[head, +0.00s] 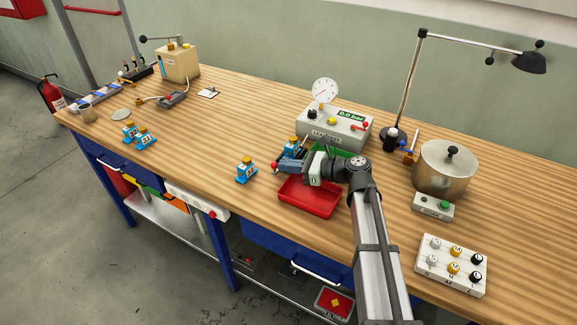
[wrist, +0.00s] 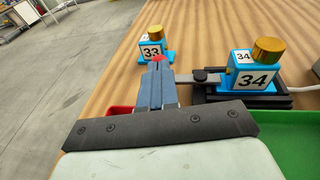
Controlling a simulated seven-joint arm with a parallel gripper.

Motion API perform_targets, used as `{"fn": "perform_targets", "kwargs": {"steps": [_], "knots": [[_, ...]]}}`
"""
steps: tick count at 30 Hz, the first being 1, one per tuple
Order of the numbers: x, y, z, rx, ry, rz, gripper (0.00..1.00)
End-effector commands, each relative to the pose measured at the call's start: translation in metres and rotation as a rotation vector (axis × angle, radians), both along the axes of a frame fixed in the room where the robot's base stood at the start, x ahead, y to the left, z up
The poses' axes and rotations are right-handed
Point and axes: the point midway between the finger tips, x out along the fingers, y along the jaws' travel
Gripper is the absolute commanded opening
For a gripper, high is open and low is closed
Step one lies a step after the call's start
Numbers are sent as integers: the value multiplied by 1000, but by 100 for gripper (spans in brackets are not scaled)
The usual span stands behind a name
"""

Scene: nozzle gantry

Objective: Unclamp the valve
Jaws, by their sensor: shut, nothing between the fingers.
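The valve numbered 34, a blue block with a brass cap, sits upright in a dark clamp fixture (wrist: 272,100) in the wrist view; the valve (wrist: 254,78) also shows in the head view (head: 292,147), partly hidden by my gripper. The clamp's red knob (wrist: 158,58) shows just past my fingertips, and also in the head view (head: 274,167). My gripper (wrist: 157,70) is shut with nothing held, beside the knob; I cannot tell whether they touch.
Valve 33 (head: 246,172) stands free to the left. A red tray (head: 306,198) and a green tray (head: 345,150) lie under and beside my gripper. A gauge box (head: 335,128) reading 0.0 bar stands behind. A pot (head: 445,168) and lamp stand right.

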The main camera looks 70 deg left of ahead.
Motion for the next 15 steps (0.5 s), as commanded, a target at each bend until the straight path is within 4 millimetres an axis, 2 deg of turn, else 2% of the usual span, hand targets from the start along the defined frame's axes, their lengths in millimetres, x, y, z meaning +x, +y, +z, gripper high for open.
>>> {"fn": "perform_targets", "kwargs": {"steps": [8,15], "knots": [[-9,-4,0,0,0,-110,0],[-22,-2,0,1,1,-313,0]]}}
